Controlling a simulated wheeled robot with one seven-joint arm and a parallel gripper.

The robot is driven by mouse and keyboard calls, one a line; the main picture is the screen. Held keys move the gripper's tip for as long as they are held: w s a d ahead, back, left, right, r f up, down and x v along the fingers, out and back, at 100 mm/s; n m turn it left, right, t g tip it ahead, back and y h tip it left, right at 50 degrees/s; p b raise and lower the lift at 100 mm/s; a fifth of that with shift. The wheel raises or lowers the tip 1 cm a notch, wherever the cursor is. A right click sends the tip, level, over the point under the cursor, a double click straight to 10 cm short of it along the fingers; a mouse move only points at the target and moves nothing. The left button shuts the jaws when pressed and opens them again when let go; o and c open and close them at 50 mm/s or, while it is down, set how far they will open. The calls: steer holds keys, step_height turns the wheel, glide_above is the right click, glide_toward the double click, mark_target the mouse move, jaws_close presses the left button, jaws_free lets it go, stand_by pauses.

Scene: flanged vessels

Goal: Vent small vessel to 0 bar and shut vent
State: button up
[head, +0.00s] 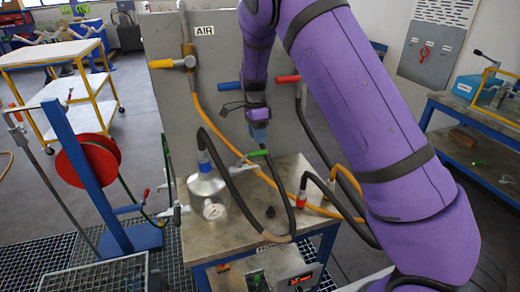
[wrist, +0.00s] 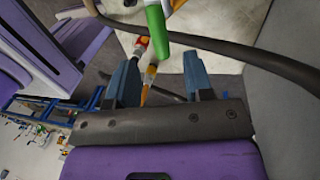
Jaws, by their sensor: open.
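The small vessel (head: 207,186) is a silver metal body with a blue-collared hose on top, standing on the bench. Its round white gauge (head: 214,209) faces front; the reading is too small to make out. A green valve handle (head: 258,153) sits right of the vessel, and it also shows in the wrist view (wrist: 157,25). I cannot tell whether it is the vent. My gripper (head: 259,138) is just above the green handle in the head view. In the wrist view my gripper (wrist: 160,77) is open and empty, with the green handle ahead of its fingertips, apparently not between them.
A grey panel labelled AIR (head: 204,30) stands behind, with yellow (head: 174,63), blue (head: 229,86) and red (head: 287,79) handles. Black and orange hoses cross the bench (head: 225,232). A red reel (head: 88,160) on a blue post stands left. A red display (head: 301,280) is below.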

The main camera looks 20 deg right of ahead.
mark_target(252, 156)
steer(key=shift+s+f, duration=0.25)
steer(key=shift+f, duration=1.1)
steer(key=shift+s+f, duration=0.25)
steer(key=shift+f, duration=1.05)
steer(key=shift+c, duration=0.2)
